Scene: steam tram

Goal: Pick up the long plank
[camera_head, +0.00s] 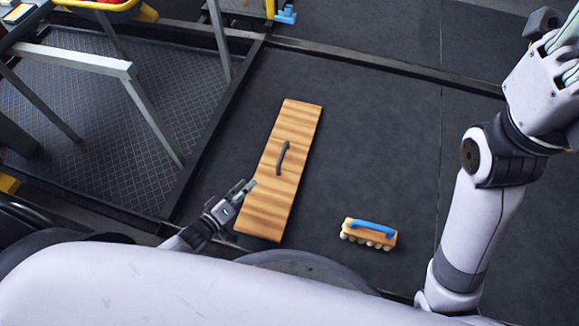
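The long plank (290,130) is a flat board of striped light and brown wood. It lies on the dark floor in the middle of the view, slanting from upper right to lower left. A dark curved handle (282,158) sits on its upper face near the middle. My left gripper (246,186) is at the plank's left edge, below and left of the handle. Its fingers look close together, but I cannot tell whether they are shut or touch the plank. My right arm stands at the right; its gripper's fingertips are cut off or unclear at the upper right edge.
A small wooden block with a blue handle (372,228) and pale round knobs beneath lies right of the plank. A grey metal frame (130,75) stands over a ridged floor plate (115,130) at the left.

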